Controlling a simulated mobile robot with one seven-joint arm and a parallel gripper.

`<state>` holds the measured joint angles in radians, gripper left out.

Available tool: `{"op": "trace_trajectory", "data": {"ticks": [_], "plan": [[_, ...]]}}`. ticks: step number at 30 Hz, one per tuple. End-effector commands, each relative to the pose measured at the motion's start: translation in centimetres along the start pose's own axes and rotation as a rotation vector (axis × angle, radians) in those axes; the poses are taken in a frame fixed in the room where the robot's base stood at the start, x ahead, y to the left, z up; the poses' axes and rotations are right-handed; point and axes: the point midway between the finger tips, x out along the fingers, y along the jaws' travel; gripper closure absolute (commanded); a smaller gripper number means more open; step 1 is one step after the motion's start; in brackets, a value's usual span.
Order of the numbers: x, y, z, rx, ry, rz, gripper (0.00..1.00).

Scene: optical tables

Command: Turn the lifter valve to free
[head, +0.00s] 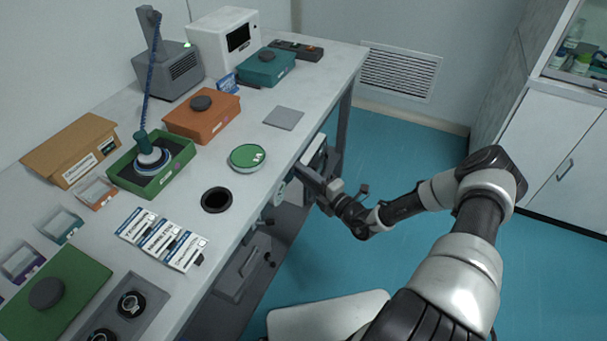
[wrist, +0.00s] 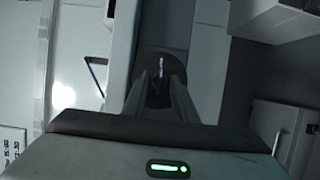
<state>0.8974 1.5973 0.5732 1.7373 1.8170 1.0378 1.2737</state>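The lifter's grey column (head: 152,30) stands at the back of the bench, and a blue coiled hose (head: 150,88) hangs from it. Its suction head (head: 150,148) rests in or on a green box (head: 165,178). My gripper (head: 293,178) is low at the bench's front edge, just below the top. In the wrist view my gripper (wrist: 161,92) has its two fingers apart. A dark round fitting with a small pale-blue lever (wrist: 161,68), perhaps the valve, shows between and beyond the fingertips. Contact with the lever cannot be made out. The valve's setting cannot be read.
The bench top (head: 250,115) holds an orange box (head: 202,118), a teal box (head: 266,68), a green round lid (head: 247,158), a black ring (head: 216,200) and several labelled packets. A drawer unit (head: 243,270) stands below the bench. Blue floor (head: 400,150) is open at right.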

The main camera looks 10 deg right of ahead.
Motion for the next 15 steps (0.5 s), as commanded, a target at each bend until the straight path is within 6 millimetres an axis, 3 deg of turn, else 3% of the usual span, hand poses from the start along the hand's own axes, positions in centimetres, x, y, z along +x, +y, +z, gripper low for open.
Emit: {"op": "trace_trajectory", "data": {"ticks": [6, 11, 15], "plan": [[0.04, 0.01, 0.01, 0.000, 0.000, 0.000, 0.75], [0.02, 0.02, 0.02, 0.000, 0.000, 0.000, 1.00], [0.01, 0.02, 0.02, 0.000, 0.000, 0.000, 1.00]]}}
